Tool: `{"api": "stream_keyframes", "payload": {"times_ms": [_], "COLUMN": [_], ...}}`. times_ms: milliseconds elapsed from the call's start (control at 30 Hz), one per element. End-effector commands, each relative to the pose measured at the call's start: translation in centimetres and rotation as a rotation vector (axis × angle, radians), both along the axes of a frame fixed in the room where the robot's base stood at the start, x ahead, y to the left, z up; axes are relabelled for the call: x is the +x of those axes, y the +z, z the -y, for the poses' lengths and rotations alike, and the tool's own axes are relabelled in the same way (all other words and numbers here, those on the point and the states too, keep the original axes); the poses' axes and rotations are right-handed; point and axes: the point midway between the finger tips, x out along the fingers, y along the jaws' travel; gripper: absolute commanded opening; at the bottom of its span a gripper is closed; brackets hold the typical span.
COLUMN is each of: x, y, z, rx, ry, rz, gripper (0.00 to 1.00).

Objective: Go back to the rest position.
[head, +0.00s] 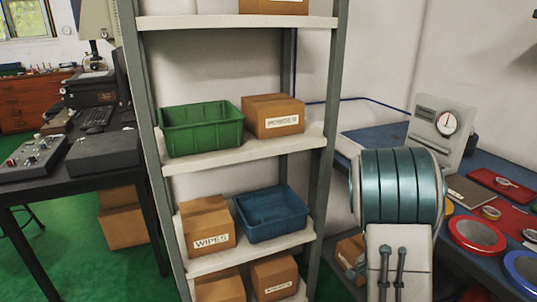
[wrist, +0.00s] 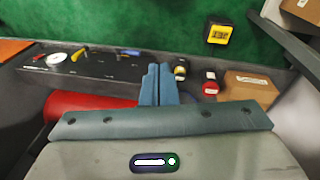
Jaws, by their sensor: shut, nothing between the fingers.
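My gripper (wrist: 160,72) shows in the wrist view, its two blue-grey fingers side by side and touching, with nothing between them. It hangs above a dark surface (wrist: 105,68) and touches nothing that I can see. In the head view a part of my arm, teal and white, stands at the right in front of the blue bench (head: 375,139). The fingers cannot be made out there.
A shelf unit (head: 235,151) with a green bin (head: 203,128), a blue bin (head: 272,214) and cardboard boxes stands beside my arm. The bench holds a dial gauge (head: 437,130) and rings (head: 478,235). In the wrist view a red cylinder (wrist: 88,104) lies close left of the fingers.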

Motion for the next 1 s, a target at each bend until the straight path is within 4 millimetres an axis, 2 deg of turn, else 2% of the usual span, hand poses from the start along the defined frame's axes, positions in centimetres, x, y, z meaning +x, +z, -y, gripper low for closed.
{"api": "stream_keyframes", "payload": {"times_ms": [33,100,367,600,700,800,900,1000], "x": [-0.3,-1.0,-4.5,-9.2,-11.4,-13.4,-15.0,-16.0], "y": [4.0,7.4,19.5,29.5,33.0,35.7,37.5,38.4], "z": [-1.2,-2.7,-7.8,-11.4,-12.7,-13.6,-14.2,-14.5], "rx": [0.026,0.057,0.125,0.126,0.108,0.083,0.06,0.043], "ry": [0.045,0.112,0.389,0.657,0.768,0.865,0.94,0.986], "rz": [0.02,0.036,0.107,0.165,0.185,0.196,0.202,0.206], "gripper": [0.0,0.0,0.0,0.0,0.0,0.0,0.0,0.0]}}
